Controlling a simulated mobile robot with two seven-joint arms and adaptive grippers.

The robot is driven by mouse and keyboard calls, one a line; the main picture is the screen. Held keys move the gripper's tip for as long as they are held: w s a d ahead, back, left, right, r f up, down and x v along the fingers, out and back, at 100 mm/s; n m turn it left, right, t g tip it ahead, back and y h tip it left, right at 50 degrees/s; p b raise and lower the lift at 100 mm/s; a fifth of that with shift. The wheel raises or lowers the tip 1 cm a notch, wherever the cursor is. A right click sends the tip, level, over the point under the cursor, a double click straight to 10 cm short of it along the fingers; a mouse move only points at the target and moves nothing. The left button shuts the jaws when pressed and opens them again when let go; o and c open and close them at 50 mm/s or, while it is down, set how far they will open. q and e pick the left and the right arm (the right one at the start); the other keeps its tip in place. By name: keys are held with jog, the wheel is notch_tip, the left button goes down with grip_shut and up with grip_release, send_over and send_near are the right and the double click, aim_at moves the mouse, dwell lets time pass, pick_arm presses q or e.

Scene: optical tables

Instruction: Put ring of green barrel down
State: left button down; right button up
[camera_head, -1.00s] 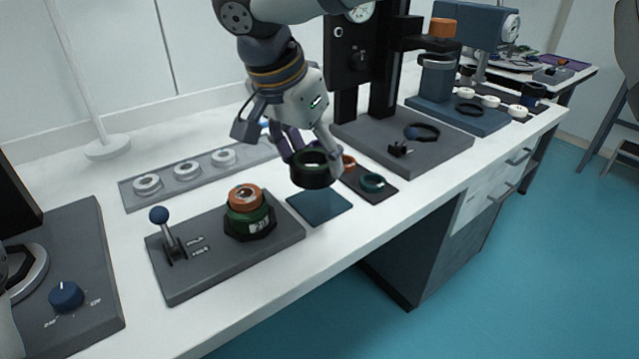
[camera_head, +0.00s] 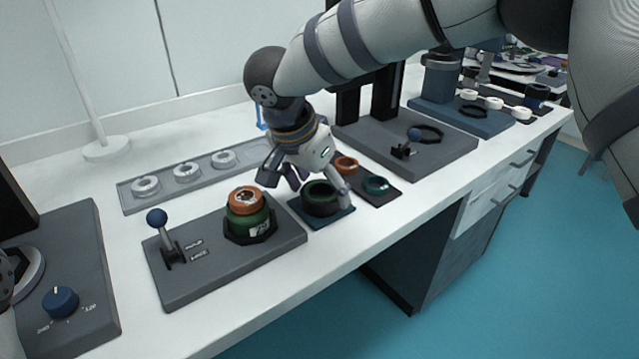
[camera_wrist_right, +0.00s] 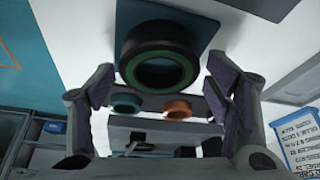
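The ring of the green barrel (camera_head: 321,208), black with a green inner band, lies flat on a dark blue square mat (camera_head: 338,219). My right gripper (camera_head: 322,192) is over it. In the right wrist view the ring (camera_wrist_right: 133,61) sits between and just beyond the spread fingertips (camera_wrist_right: 160,72), with a small gap on either side. The green barrel (camera_head: 257,226) with an orange top stands in a dark holder on a grey base to the left. Only a dark and white part at the left edge, likely my left gripper (camera_head: 12,268), shows.
A lever with a blue ball (camera_head: 157,217) stands on the grey base. A dark tray with a teal ring (camera_head: 376,185) and an orange ring (camera_head: 346,164) is right beside the mat. A grey strip with white rings (camera_head: 187,172) lies behind. The table's front edge is close.

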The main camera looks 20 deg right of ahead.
jog(key=v, duration=1.2)
jog(key=shift+r, duration=0.2)
